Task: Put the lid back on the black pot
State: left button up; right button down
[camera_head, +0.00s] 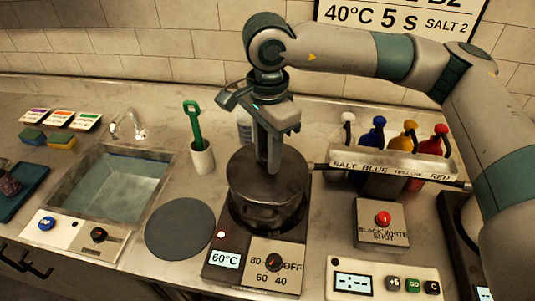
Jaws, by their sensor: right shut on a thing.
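The black pot (266,216) stands on the hot plate unit (226,244) in the middle of the counter. A dark round lid (247,178) is over the pot's mouth, roughly level and lined up with it. I cannot tell whether its rim rests on the pot or hangs slightly above it. My right gripper (272,168) points straight down and is shut on the lid at its middle; the fingers hide the knob. My left gripper is not in view.
A flat dark grey disc (180,227) lies left of the hot plate. A sink (112,184) is further left, a cup with a green-handled tool (202,158) behind. A rack of coloured bottles (392,164) and a red-button box (381,228) stand to the right.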

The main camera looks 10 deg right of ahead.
dwell(0.3)
dwell(0.4)
jog(key=c, duration=0.9)
grip_release()
jog(key=shift+r, duration=0.15)
jog(key=shift+r+p, duration=0.55)
jog(key=shift+r, duration=2.8)
grip_shut()
